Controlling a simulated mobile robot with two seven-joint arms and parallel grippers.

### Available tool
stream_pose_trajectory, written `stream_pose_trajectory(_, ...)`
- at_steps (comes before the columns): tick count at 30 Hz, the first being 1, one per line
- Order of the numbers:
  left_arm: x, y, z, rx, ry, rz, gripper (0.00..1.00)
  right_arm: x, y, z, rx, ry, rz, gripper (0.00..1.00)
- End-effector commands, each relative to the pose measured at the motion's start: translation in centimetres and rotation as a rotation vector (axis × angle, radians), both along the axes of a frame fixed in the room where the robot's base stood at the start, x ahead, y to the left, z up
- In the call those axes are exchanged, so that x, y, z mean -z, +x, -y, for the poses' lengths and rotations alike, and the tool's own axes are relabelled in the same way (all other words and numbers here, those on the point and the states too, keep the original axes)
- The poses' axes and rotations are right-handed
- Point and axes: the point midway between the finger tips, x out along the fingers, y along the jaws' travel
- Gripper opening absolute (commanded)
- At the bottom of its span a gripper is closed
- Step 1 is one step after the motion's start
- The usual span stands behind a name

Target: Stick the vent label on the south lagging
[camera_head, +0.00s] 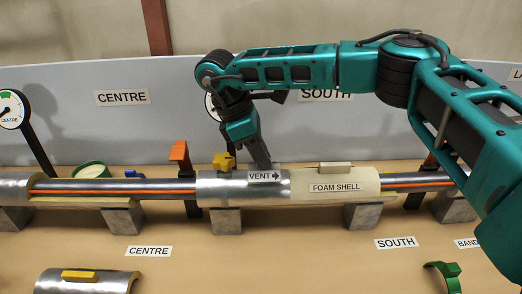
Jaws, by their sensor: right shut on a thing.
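The vent label (264,176), a small white plate reading VENT with an arrow to the right, is at the right end of the silver lagging (222,188) on the pipe. My right gripper (261,163) comes down from above and is shut on the label's top edge. The label lies in front of the silver surface; I cannot tell whether it touches it. A cream foam shell (358,184), marked FOAM SHELL, adjoins the lagging on the right. A SOUTH sign (396,243) lies on the table in front. My left gripper is not in view.
A yellow knob (223,161) stands on the lagging beside my gripper. An orange-topped post (180,155) is left of it. A loose silver shell (85,283) and a green clamp (443,274) lie in front. The table's front middle is clear.

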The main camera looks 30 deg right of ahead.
Motion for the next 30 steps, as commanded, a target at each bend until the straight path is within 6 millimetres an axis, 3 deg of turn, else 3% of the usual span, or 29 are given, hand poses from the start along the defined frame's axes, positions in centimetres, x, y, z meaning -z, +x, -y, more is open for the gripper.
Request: stream_pose_trajectory(30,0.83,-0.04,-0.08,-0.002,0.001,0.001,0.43,1.36,0.0,0.03,0.0,0.0,0.0,0.0)
